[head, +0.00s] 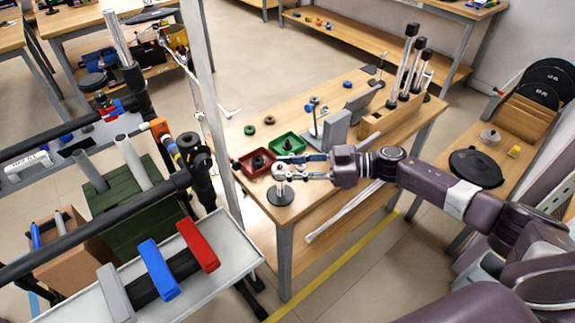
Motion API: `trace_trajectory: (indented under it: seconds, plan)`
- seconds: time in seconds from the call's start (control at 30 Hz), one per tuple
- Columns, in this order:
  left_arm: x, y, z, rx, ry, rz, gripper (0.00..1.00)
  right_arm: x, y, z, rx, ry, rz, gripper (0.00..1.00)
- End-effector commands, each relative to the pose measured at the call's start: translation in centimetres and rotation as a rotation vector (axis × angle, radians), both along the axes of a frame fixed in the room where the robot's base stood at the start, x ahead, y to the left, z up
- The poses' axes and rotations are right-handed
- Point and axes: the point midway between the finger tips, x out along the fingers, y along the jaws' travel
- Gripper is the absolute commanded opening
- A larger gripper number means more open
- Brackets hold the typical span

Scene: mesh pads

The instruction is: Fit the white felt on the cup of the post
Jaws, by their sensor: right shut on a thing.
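My right gripper (278,168) reaches in from the right and is shut at the front left corner of the wooden table. A small pale piece between its fingertips appears to be the white felt; the fingers hide most of it. The post (280,184) stands upright on a round black base (281,197) directly below the fingertips. Its cup is at the top, largely hidden by the gripper, so I cannot tell whether the felt touches it. My left gripper is not in view.
A red tray (243,172) and a green tray (299,139) with dark parts sit just behind the gripper. A grey block stand (336,130) rises close to the right. A pale upright column (201,75) and a bike stand are left of the table.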

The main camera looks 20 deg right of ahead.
Motion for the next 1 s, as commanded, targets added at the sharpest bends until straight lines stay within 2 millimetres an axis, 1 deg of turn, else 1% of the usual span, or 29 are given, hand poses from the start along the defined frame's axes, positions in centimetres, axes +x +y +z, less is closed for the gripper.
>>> trace_trajectory:
  seconds: [0.13, 0.43, 0.47, 0.63, 0.9, 1.0]
  plan:
    - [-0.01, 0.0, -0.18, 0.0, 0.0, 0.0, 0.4, -0.01, 0.0, -0.35, 0.0, 0.001, 0.0, 0.2]
    - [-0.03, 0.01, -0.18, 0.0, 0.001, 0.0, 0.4, -0.02, 0.01, -0.38, 0.0, 0.001, 0.0, 0.2]
    - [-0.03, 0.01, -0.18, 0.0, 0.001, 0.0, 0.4, -0.02, 0.01, -0.38, 0.0, 0.001, 0.0, 0.29]
    - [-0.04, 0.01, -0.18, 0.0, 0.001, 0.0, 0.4, -0.02, 0.02, -0.38, 0.0, 0.001, 0.001, 0.48]
    - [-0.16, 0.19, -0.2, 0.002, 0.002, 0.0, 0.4, -0.03, -0.02, -0.37, 0.0, 0.0, 0.0, 0.49]
    - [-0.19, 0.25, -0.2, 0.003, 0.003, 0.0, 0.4, -0.23, -0.48, -0.34, 0.0, 0.001, 0.0, 0.49]
